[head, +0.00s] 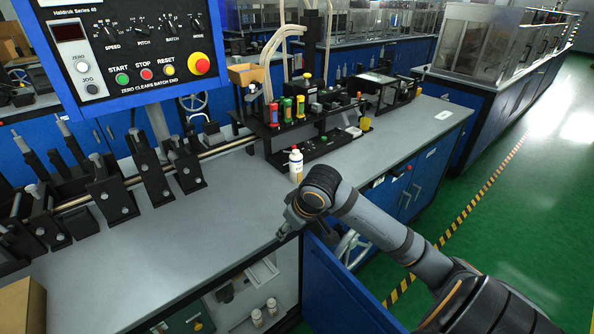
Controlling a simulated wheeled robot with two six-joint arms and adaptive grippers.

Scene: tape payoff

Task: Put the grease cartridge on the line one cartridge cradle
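Several coloured cylinders stand in a black rack (262,128) at the back of the bench, among them a red one (274,114), a green one (287,110) and an orange one (300,107). I cannot tell which is the grease cartridge, or which holder is the line one cartridge cradle. My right gripper (283,234) is low at the bench's front edge, above the open cabinet and apart from the rack. It is small and partly hidden by its wrist, so its fingers are unclear. My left gripper is out of view.
A white bottle (295,165) stands on the bench before the rack. Black roller stands (112,198) line the left side under a blue control panel (130,50). An open blue cabinet door (340,296) juts out below my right arm. The front bench top (200,240) is clear.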

